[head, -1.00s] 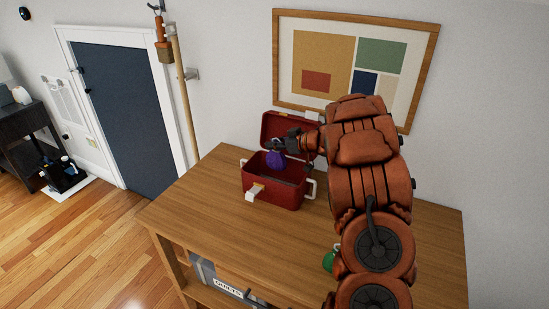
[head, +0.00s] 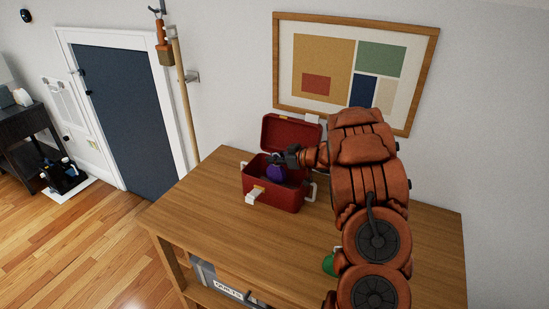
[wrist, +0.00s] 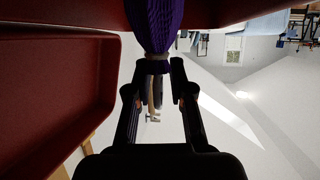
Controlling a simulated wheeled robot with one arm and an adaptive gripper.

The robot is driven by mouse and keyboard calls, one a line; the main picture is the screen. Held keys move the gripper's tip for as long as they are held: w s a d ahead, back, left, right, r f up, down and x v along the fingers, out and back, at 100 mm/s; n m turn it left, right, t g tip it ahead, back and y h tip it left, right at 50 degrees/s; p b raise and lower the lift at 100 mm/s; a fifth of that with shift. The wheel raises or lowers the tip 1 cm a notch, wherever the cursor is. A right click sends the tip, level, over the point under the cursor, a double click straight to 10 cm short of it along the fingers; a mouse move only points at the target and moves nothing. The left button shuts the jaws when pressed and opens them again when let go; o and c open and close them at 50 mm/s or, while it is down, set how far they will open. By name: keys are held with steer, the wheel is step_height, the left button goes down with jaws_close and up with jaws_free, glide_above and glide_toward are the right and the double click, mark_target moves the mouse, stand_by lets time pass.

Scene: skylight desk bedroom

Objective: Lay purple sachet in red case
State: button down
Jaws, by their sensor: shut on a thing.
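The red case (head: 262,194) stands on the wooden cabinet top with its lid (head: 290,133) raised at the back. The purple sachet (head: 276,174) hangs from my gripper (head: 277,159), low within the case opening. In the wrist view, the sachet (wrist: 154,25) is pinched at its gathered neck between the fingertips of my gripper (wrist: 158,70). Red case surfaces show close by at the left and along the top of that view. The head view does not show whether the sachet touches the case floor.
The wooden cabinet top (head: 220,225) has free room left and in front of the case. A green object (head: 329,264) is partly hidden by my arm. A framed picture (head: 352,60) hangs behind.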

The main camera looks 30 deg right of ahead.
steer(key=shift+f, duration=0.4)
steer(key=c, duration=1.1)
jaws_free()
steer(key=shift+s+a+f, duration=0.1)
steer(key=shift+o, duration=0.4)
steer(key=shift+f, duration=0.1)
steer(key=shift+r, duration=0.45)
steer(key=b+v, duration=0.3)
steer(key=v, duration=0.9)
steer(key=shift+r, duration=0.45)
